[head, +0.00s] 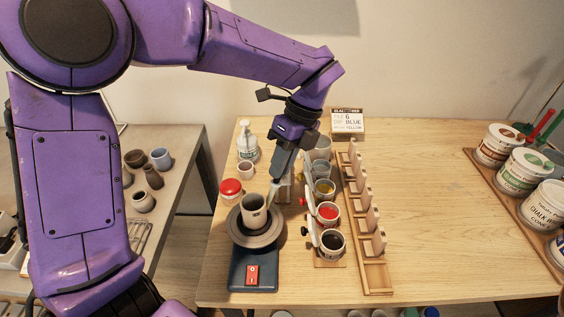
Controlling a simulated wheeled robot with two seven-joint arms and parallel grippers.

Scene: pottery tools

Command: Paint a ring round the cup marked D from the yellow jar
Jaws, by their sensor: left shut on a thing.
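A grey cup (254,210) stands upright on the round turntable wheel (236,236); a dark mark shows on its side, too small to read surely. My left gripper (279,178) is just above and right of the cup, pointing down. It is shut on a thin tool that looks like a brush (271,196), its lower end close beside the cup's right rim; I cannot tell if they touch. The yellow jar (325,188) stands in the jar row, between a bluish jar (323,169) and the red jar (328,213). My right gripper is out of view.
A dark jar (333,243) ends the row at the front. A wooden rack (374,270) stands right of the jars. An order card (347,121) stands behind. The table's middle right is clear.

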